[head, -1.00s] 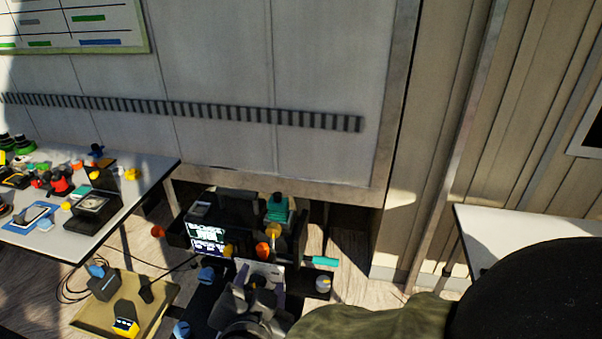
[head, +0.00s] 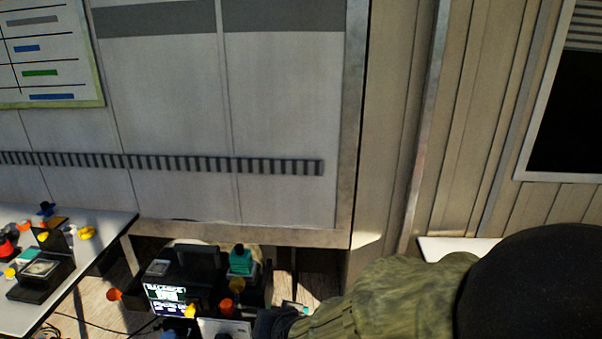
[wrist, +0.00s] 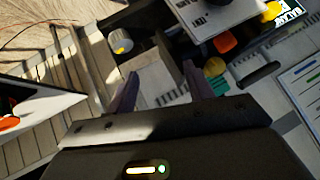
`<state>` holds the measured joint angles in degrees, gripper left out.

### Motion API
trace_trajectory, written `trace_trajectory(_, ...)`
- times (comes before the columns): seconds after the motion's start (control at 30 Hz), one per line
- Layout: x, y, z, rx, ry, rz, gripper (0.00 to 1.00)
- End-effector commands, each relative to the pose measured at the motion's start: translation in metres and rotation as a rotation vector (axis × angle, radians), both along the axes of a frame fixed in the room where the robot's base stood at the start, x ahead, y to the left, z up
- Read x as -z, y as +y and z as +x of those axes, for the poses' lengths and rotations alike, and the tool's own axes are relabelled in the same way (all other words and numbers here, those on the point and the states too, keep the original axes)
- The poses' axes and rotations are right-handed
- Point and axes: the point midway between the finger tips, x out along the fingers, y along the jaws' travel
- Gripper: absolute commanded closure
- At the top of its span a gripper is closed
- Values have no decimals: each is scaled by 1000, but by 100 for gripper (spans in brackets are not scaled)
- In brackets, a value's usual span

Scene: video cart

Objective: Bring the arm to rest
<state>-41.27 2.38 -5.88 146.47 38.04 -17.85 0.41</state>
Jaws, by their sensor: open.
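In the wrist view my gripper (wrist: 158,84) is open, its two dark fingers spread with nothing held between them. Beyond the fingers lies the black cart with its small items. My arm, in an olive sleeve, comes in from the lower right of the head view. Its dark wrist end shows at the bottom edge beside the cart; the fingertips cannot be made out there.
The cart carries a lit screen (head: 166,299), a teal item (head: 240,261), an orange piece (head: 237,285) and a white-and-yellow knob (wrist: 121,41). A cluttered white table (head: 112,222) stands left, another white tabletop (head: 440,248) right. A panelled wall is behind.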

Motion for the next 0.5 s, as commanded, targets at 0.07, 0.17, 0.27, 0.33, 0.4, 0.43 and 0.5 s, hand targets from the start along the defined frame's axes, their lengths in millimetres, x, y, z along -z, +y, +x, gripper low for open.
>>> trace_trajectory(0.07, 7, -21, 3, -7, 46, -32, 48)
trace_trajectory(0.17, 16, -45, 2, -26, 111, -76, 48)
trace_trajectory(0.27, 24, -72, -2, -41, 180, -122, 48)
trace_trajectory(0.33, 30, -92, -7, -48, 231, -156, 48)
trace_trajectory(0.4, 35, -112, -14, -54, 286, -190, 48)
trace_trajectory(0.43, 37, -122, -17, -56, 309, -204, 48)
trace_trajectory(0.5, 41, -143, -26, -57, 367, -239, 48)
